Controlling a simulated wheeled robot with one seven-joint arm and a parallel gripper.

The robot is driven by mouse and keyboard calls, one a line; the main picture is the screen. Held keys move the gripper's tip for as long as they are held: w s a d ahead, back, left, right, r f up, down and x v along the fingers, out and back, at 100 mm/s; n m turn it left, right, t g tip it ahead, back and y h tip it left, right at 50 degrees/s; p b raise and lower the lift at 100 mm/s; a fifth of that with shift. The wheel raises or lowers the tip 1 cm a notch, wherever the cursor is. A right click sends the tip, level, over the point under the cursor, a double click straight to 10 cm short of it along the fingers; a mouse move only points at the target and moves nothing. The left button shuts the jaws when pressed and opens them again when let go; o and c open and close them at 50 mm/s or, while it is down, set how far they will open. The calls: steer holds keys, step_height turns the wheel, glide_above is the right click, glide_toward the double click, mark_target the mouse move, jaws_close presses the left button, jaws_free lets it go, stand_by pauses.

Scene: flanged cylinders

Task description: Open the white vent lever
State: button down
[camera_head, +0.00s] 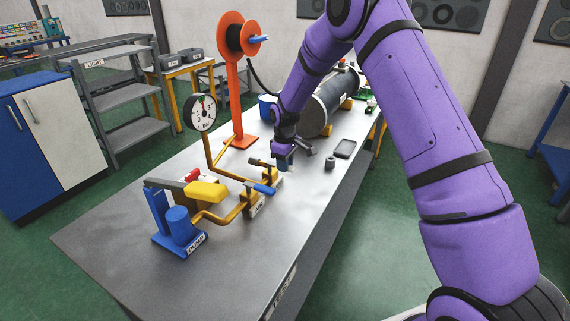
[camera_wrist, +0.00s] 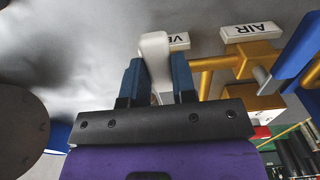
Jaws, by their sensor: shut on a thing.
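The white vent lever (camera_wrist: 155,52) stands between the two blue fingers of my gripper (camera_wrist: 158,78) in the wrist view, and the fingers are shut on it. Its lower part is hidden by the gripper. A white label (camera_wrist: 179,41) that seems to read "VENT", partly covered, lies beside the lever. In the head view my gripper (camera_head: 286,162) is low over the table at the far end of the yellow pipes (camera_head: 228,214). The lever cannot be made out clearly there.
A blue-handled lever (camera_head: 264,189) and an AIR label (camera_head: 257,208) are close by. A gauge (camera_head: 200,112), an orange reel stand (camera_head: 237,90) and a blue pump (camera_head: 180,228) stand left. A dark cylinder (camera_head: 330,102) lies behind. The table's front is clear.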

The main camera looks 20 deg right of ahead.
steer(key=shift+d, duration=0.1)
steer(key=w+n, duration=0.8)
steer(key=n, duration=1)
steer(key=shift+w, duration=0.25)
stand_by(0.5)
steer(key=c, duration=0.9)
jaws_free()
step_height(320, 180, up, 11)
steer(key=shift+f, duration=0.1)
